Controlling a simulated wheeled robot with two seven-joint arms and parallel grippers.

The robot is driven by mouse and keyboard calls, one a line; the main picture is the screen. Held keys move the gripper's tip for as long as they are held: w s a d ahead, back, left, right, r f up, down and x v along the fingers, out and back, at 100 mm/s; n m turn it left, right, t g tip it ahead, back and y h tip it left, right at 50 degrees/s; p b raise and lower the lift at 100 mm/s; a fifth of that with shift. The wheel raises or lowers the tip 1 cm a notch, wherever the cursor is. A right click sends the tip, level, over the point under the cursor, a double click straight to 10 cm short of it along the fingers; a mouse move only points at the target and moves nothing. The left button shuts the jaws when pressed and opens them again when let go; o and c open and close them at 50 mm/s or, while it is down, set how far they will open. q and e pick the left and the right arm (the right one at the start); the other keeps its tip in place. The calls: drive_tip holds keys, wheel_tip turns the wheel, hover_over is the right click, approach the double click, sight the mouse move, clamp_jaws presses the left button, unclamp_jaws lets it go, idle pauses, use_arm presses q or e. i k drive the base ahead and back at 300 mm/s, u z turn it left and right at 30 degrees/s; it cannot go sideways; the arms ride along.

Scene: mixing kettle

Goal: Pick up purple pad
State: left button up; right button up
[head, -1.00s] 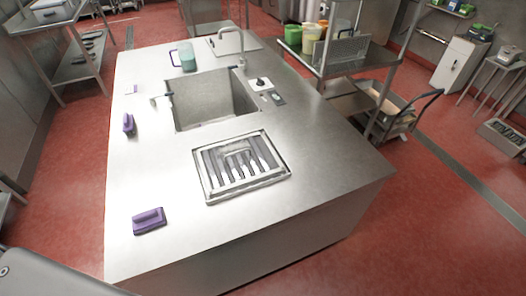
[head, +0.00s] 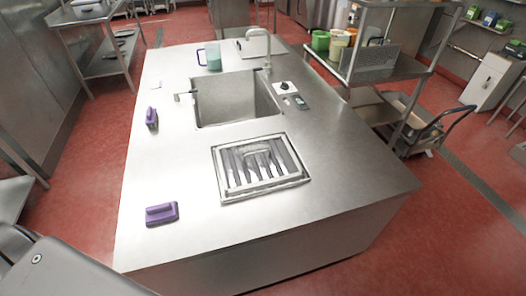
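A purple pad (head: 162,214) with a raised handle lies flat on the steel counter (head: 190,180), near its front left corner. A second purple pad-like item (head: 151,117) sits farther back, near the counter's left edge beside the sink. Neither is touched by anything. Neither of my grippers shows in the head view. Only a grey part that looks like my own body is at the lower left.
The counter holds a sink (head: 232,98) with a faucet, a pitcher (head: 210,56) and a framed tray of utensils (head: 259,166). A steel shelf (head: 376,65) and a cart (head: 414,130) stand at the right. Red floor is open along the counter's left side.

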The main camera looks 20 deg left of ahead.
sight(161, 213)
drive_tip(key=u, duration=1.75)
